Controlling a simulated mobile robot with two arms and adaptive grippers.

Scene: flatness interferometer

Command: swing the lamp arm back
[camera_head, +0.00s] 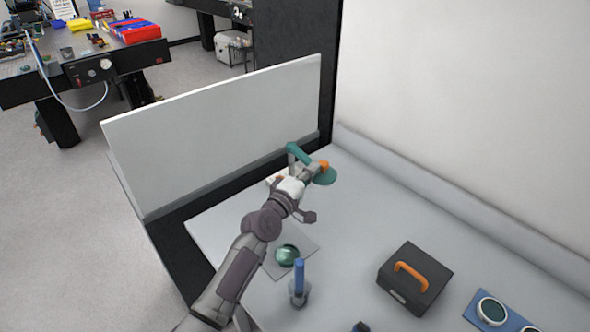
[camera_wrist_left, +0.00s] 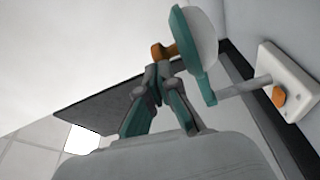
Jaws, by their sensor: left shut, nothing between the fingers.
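The lamp has a teal arm (camera_head: 299,154) on a grey post at the back of the bench, with a teal round head (camera_head: 325,177) and an orange knob (camera_head: 323,164). In the left wrist view the teal arm (camera_wrist_left: 193,60) runs past the pale lamp head (camera_wrist_left: 205,32), and the orange knob (camera_wrist_left: 161,51) sticks out to the left. My left gripper (camera_head: 313,171) is beside the lamp head, shut and empty. In the wrist view its fingertips (camera_wrist_left: 157,72) are close to the knob; I cannot tell whether they touch. My right gripper is not in view.
A white base with an orange part (camera_wrist_left: 279,96) carries the grey post. Below my arm are a green glass disc (camera_head: 287,254) and a blue-handled tool in a holder (camera_head: 299,280). A black case (camera_head: 414,278) and a blue tray (camera_head: 474,306) stand right. A white panel (camera_head: 215,130) borders the bench.

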